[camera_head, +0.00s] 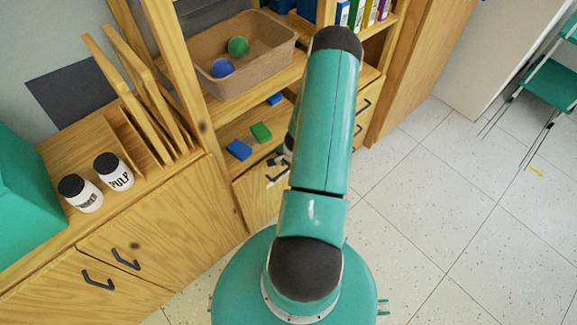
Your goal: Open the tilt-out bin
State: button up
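A light wooden front (252,197), which looks like the tilt-out bin, sits below the open shelf and left of my arm. It appears closed, though my arm covers its right part. Small dark and pale parts (278,170) show at its upper edge beside my arm. They may be a handle and part of my gripper, but I cannot separate them clearly. My teal arm reaches from my body toward the shelf and hides most of that area. The gripper's fingers and any contact cannot be made out.
Wooden cabinet doors (125,250) with dark handles stand at left, with two labelled jars (113,171) on top. A brown tray (243,80) holds a green and a blue ball. Blue and green blocks (261,132) lie on the shelf below.

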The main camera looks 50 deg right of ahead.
grip_shut()
jog(key=shift+s, duration=0.15)
